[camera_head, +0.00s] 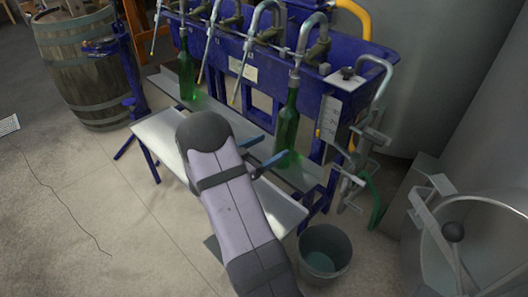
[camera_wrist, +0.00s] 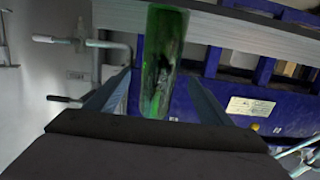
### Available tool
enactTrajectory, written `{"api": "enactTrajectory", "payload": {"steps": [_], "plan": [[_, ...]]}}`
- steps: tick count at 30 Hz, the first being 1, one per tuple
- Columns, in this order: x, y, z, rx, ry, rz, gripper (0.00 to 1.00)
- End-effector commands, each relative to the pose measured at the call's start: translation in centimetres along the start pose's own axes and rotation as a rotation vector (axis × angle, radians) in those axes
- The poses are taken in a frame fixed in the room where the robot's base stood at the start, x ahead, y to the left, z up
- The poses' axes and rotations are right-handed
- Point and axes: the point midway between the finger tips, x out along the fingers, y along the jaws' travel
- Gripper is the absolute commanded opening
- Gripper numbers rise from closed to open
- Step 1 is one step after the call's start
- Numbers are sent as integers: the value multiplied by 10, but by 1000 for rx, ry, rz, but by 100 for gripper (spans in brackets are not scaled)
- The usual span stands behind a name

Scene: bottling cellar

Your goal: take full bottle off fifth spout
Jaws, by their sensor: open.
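A green bottle (camera_head: 288,120) hangs upright under the rightmost filling spout (camera_head: 300,62), its neck at the spout's tip. In the wrist view the bottle (camera_wrist: 163,60) looks dark green and lies between the two fingers. My gripper (camera_head: 275,147) is open, its blue fingers reaching toward the lower part of this bottle. In the wrist view the gripper (camera_wrist: 160,78) shows a gap on each side of the glass. I cannot tell how deep the bottle sits between the fingers. The liquid level is not clear.
Another green bottle (camera_head: 187,75) is under a spout farther left. Empty spouts hang between them on the blue filler frame (camera_head: 335,95). A metal shelf (camera_head: 285,205) lies below my arm. A bucket (camera_head: 324,250) stands front right; a barrel (camera_head: 85,65) stands back left.

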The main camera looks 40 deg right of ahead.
Motion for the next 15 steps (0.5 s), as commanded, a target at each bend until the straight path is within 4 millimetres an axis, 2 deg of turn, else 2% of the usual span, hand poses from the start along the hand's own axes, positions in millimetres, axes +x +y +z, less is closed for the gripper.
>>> {"api": "enactTrajectory", "payload": {"steps": [15], "plan": [[38,0,1,1,0,2,74]]}}
